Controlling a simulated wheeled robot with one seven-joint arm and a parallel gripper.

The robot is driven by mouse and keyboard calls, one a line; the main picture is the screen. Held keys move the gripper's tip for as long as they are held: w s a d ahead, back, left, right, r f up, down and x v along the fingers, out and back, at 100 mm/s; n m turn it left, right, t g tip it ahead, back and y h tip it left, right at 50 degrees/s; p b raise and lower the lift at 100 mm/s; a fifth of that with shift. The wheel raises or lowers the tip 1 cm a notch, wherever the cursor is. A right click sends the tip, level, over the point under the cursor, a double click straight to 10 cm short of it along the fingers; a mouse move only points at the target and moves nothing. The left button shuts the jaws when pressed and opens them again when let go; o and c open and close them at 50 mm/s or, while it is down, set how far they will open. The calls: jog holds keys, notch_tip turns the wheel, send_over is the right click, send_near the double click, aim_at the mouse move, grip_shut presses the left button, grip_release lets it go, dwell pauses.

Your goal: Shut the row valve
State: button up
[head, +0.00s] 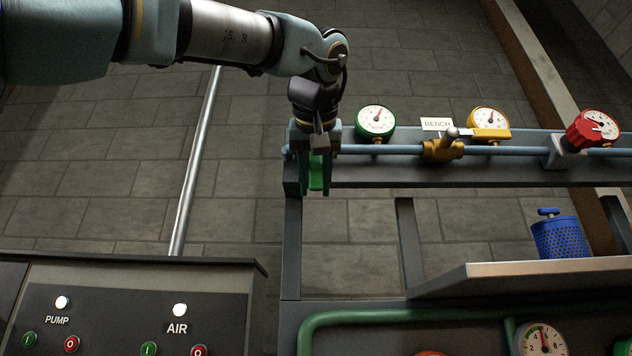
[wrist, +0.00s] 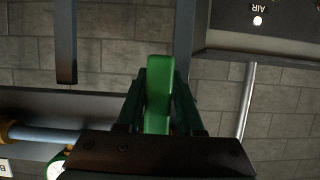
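A green lever handle (head: 316,172) is at the left end of the blue pipe in the head view. It points toward me, across the line of the pipe. My gripper (head: 317,188) points down over it, with one finger on each side. In the wrist view the green handle (wrist: 158,95) stands between the fingers, which look closed against its sides. The valve body under it is hidden by my gripper. A yellow valve (head: 443,148) sits farther right on the pipe, near a "BENCH" label (head: 437,124), its handle lying along the pipe.
Green (head: 376,121), yellow (head: 488,124) and red (head: 594,129) gauges stand along the pipe (head: 390,150). A blue perforated canister (head: 560,237) stands on a shelf (head: 520,272) at right. A panel (head: 130,300) with PUMP and AIR lamps is at lower left.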

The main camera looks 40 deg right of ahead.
jog(key=shift+o, duration=0.3)
jog(key=shift+s, duration=0.1)
jog(key=shift+s+a+r, duration=0.15)
jog(key=shift+s+a, duration=0.1)
jog(key=b+v, duration=0.1)
jog(key=v, duration=0.9)
